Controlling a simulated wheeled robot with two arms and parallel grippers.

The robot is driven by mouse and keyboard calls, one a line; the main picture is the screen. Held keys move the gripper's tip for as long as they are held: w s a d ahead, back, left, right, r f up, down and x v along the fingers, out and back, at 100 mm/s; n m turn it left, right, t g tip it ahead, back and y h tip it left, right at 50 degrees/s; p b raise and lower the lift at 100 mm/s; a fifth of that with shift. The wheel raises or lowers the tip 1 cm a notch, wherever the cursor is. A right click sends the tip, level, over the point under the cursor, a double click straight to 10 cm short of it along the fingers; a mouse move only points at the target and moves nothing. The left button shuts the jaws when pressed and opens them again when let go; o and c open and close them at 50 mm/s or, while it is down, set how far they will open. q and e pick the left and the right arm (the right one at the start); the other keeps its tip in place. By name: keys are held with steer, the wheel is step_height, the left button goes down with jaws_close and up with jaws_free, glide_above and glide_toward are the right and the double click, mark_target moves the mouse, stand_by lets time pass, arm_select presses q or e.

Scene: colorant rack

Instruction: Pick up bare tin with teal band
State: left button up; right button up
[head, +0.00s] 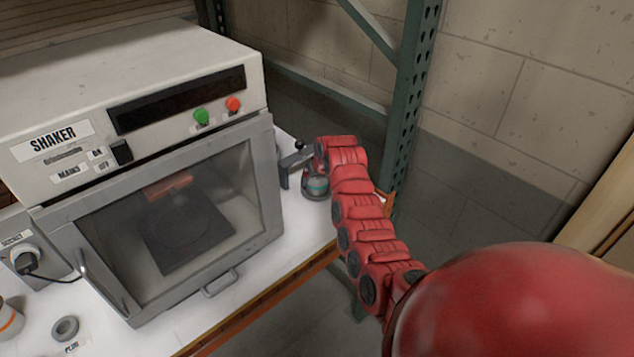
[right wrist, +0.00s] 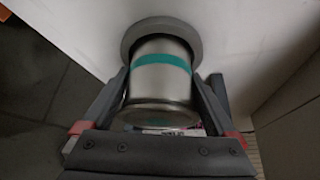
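The bare metal tin with a teal band (head: 316,186) stands upright at the far right end of the white bench. A grey ring shows around its foot. It fills the middle of the right wrist view (right wrist: 160,82), its near end toward the camera. My right gripper (right wrist: 162,88) has one finger on each side of the tin, very close to its wall or touching it. I cannot tell whether the fingers press on it. In the head view, my red right arm partly covers the gripper and the tin's top. My left gripper is not in view.
A large shaker cabinet (head: 160,80) with a closed glass door stands left of the tin. A green rack post (head: 408,90) rises behind my arm. A grey ring (head: 65,328) lies at the front left.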

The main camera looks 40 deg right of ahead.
steer(key=c, duration=1)
steer(key=shift+c, duration=0.2)
steer(key=shift+r, duration=0.15)
